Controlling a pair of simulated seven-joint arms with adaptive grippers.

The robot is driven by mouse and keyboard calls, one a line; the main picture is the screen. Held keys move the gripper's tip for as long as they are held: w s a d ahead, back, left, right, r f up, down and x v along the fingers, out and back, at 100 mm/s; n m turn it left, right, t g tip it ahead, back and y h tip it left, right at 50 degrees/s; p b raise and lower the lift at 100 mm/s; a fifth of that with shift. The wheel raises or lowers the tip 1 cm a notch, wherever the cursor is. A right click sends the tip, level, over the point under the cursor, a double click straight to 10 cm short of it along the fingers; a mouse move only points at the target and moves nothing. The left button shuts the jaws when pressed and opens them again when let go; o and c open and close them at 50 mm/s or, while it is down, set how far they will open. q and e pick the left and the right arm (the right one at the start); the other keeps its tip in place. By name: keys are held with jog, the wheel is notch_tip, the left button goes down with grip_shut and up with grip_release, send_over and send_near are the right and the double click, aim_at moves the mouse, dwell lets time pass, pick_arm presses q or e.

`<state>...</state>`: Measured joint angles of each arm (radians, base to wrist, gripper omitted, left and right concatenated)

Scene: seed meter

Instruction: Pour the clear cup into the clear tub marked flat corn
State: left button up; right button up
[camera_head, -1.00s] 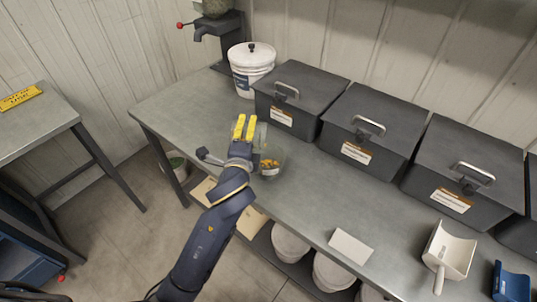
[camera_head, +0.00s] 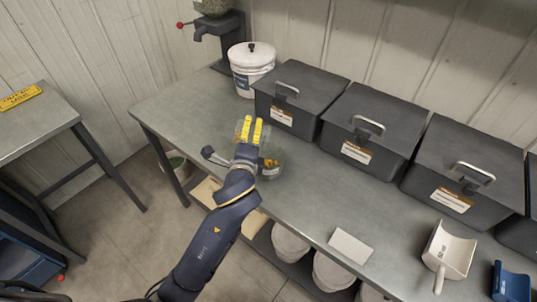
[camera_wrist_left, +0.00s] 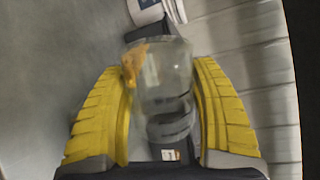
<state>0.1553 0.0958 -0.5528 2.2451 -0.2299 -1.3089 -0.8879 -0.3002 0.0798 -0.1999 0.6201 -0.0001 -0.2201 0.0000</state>
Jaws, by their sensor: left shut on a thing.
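My left gripper (camera_head: 252,130) has yellow fingers and is shut on a clear cup (camera_head: 240,127), held above the bench. In the left wrist view the clear cup (camera_wrist_left: 165,68) is between the fingers, blurred, with some yellow-orange material at its left side. Its exact tilt is hard to tell. A clear tub (camera_head: 272,168) stands on the bench just below and right of the gripper, with yellow kernels and a pale label. The gripper and wrist partly hide the tub, and its label is too small to read. My right gripper is not in view.
A white bucket (camera_head: 250,65) and several dark lidded bins (camera_head: 365,130) line the back of the bench (camera_head: 175,110). A white card (camera_head: 351,247), a white scoop (camera_head: 447,252) and a blue scoop (camera_head: 511,283) lie to the right. The bench's left part is clear.

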pick_arm(q)
jog(key=shift+d+r+m, duration=0.15)
jog(key=shift+d+m, duration=0.3)
jog(key=shift+m, duration=0.35)
dwell(0.6)
